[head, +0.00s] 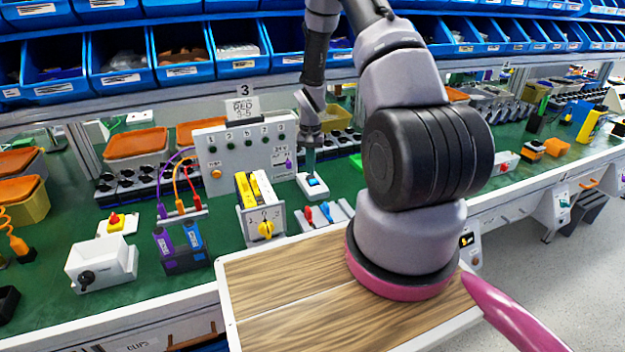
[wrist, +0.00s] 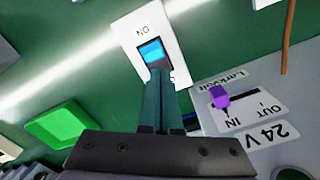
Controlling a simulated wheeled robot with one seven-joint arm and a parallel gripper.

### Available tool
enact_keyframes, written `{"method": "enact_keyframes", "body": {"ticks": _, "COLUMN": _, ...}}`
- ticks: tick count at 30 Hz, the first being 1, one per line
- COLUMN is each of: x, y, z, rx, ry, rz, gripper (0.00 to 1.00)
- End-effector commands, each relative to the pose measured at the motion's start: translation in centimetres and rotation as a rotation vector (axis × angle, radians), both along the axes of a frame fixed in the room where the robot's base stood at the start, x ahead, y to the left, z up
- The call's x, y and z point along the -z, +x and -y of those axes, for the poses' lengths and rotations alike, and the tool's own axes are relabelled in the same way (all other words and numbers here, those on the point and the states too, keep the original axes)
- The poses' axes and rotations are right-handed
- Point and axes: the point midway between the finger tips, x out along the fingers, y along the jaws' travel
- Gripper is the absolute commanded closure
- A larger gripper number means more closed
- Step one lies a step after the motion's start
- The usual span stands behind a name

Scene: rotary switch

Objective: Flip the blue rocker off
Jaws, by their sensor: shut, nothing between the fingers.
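The blue rocker (head: 314,182) sits in a small white switch box on the green bench in the head view. In the wrist view the blue rocker (wrist: 153,52) shows in a black frame on the white box (wrist: 170,28), with an "ON" label beside it. My gripper (wrist: 161,76) is shut and empty, its dark green fingertips at the near edge of the rocker's frame. In the head view my gripper (head: 311,160) points down just above the box. I cannot tell whether the tips touch the rocker. The tips partly hide the rocker's near end.
A grey panel (head: 245,150) with sockets and a "24 V" label stands just left of the box. A yellow-knobbed unit (head: 264,230) and red and blue levers (head: 318,214) are in front. Blue bins (head: 180,52) line the shelf above. A green block (wrist: 75,122) lies nearby.

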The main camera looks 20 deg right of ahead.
Motion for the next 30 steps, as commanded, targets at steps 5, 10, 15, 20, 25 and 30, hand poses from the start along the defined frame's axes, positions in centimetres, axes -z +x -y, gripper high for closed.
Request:
{"method": "enact_keyframes", "body": {"ticks": 5, "x": 0.3, "y": 0.0, "z": 0.0, "rx": 0.0, "ry": 0.0, "rz": 0.0, "gripper": 1.0}}
{"method": "enact_keyframes", "body": {"ticks": 10, "x": 0.6, "y": 0.0, "z": 0.0, "rx": 0.0, "ry": 0.001, "rz": -0.001, "gripper": 1.0}}
{"method": "enact_keyframes", "body": {"ticks": 15, "x": 0.8, "y": 0.0, "z": 0.0, "rx": 0.001, "ry": 0.001, "rz": -0.001, "gripper": 1.0}}
{"method": "enact_keyframes", "body": {"ticks": 20, "x": 1.1, "y": 0.0, "z": 0.0, "rx": 0.001, "ry": 0.001, "rz": -0.001, "gripper": 1.0}}
{"method": "enact_keyframes", "body": {"ticks": 25, "x": 1.3, "y": 0.0, "z": 0.0, "rx": 0.001, "ry": 0.0, "rz": -0.001, "gripper": 1.0}}
{"method": "enact_keyframes", "body": {"ticks": 30, "x": 1.0, "y": 0.0, "z": 0.0, "rx": 0.0, "ry": 0.0, "rz": 0.0, "gripper": 1.0}}
